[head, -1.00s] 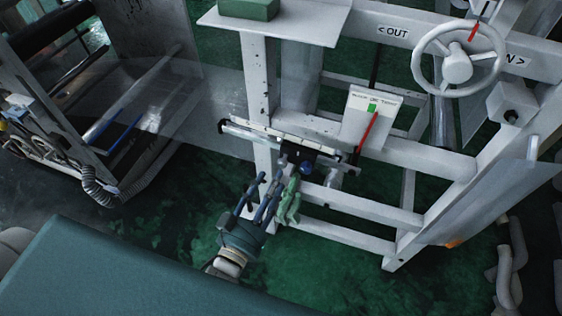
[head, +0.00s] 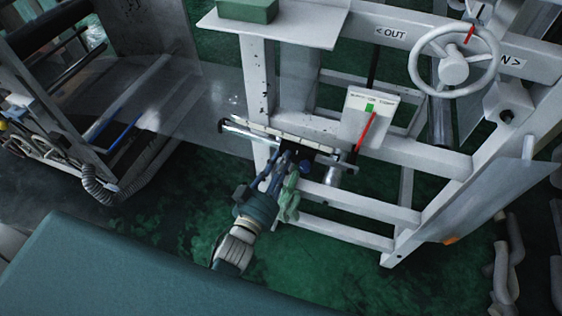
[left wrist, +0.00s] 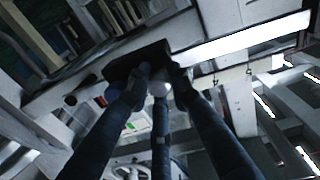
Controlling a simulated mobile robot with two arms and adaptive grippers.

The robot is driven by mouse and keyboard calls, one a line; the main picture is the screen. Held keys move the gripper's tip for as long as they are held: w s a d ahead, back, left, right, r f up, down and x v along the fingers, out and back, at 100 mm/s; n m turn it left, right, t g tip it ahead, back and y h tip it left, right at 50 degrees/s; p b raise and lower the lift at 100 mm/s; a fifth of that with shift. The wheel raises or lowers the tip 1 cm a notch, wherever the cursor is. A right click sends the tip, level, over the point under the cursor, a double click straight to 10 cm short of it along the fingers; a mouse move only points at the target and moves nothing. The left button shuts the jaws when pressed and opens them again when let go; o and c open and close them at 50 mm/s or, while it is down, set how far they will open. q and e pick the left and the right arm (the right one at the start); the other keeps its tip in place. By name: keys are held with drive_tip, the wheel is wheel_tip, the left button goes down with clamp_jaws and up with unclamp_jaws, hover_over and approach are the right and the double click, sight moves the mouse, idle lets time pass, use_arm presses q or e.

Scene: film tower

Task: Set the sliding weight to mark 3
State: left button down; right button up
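The sliding weight is a small black block (head: 296,151) on a pale horizontal bar (head: 262,130) at the front of the white frame. My left gripper (head: 287,160) reaches the block from below. My right gripper is not in view.
A white card (head: 369,117) with a green patch and red pointer stands right of the bar. A handwheel (head: 453,68) is at upper right. A green, glove-like item (head: 289,198) hangs close beside my left gripper. A shelf (head: 300,25) overhangs behind.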

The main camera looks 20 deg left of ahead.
use_arm(q)
drive_tip(key=shift+w+a+r+p, duration=0.15)
drive_tip(key=shift+a+p, duration=0.55)
drive_tip(key=shift+a, duration=1.95)
drive_tip(key=c, duration=1.5)
unclamp_jaws()
drive_tip(key=shift+d, duration=0.1)
drive_tip(key=shift+c, duration=0.2)
drive_tip(key=shift+s, duration=0.5)
drive_tip(key=s+a, duration=0.1)
drive_tip(key=s, duration=1)
drive_tip(key=shift+a, duration=0.1)
